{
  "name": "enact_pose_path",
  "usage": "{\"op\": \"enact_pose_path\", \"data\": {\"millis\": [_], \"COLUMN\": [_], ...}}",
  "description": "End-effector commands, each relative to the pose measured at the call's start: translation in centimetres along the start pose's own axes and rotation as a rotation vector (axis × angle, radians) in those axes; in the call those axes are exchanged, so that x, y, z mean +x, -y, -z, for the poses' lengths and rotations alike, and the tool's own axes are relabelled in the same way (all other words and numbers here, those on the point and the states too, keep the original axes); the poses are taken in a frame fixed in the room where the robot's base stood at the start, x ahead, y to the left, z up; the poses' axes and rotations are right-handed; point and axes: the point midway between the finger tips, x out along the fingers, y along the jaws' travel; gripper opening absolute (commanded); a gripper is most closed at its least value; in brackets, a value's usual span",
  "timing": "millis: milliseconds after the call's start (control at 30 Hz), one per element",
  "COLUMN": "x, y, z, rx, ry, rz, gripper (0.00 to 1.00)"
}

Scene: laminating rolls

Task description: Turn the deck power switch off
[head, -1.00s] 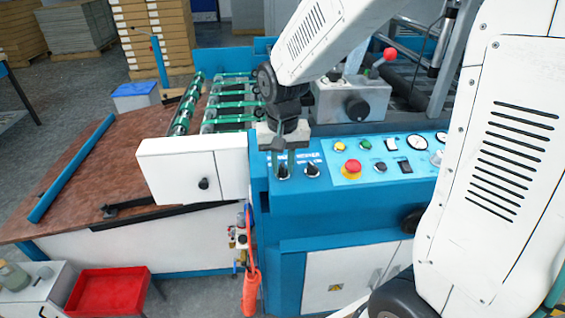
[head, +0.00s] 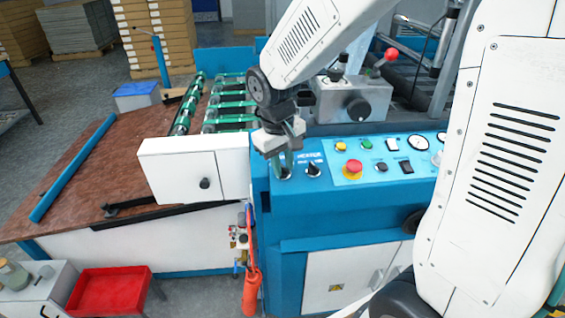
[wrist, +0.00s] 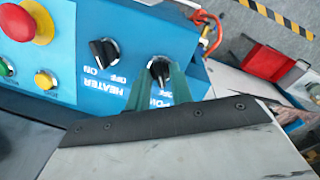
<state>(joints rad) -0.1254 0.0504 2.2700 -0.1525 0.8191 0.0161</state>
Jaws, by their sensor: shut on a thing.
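The deck power switch is a black rotary knob (head: 284,174) at the left end of the blue control panel (head: 330,220). In the wrist view the power knob (wrist: 159,68) sits beside partly covered POWER and OFF lettering. My gripper (head: 282,163) is over it from above, with its green fingers shut on the knob. In the wrist view the gripper (wrist: 155,78) has its fingertips at the knob's two sides. The fingers hide part of the label, and I cannot clearly tell the knob's exact setting.
A similar heater knob (head: 313,170) stands close on the right, labelled HEATER in the wrist view. Further right are a red emergency stop (head: 352,168), a yellow button (head: 340,146) and a green button (head: 366,144). A white box (head: 190,169) adjoins the panel's left.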

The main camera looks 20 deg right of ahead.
Motion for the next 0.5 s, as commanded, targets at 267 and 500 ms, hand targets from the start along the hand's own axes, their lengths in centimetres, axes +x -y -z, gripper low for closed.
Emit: {"op": "enact_pose_path", "data": {"millis": [267,500], "x": [-0.08,-0.05], "y": [-0.02,-0.02], "z": [0.11,0.07], "rx": [-0.001,-0.001], "ry": [-0.004,-0.003], "rz": [-0.001,0.000], "gripper": [0.00,0.31]}}
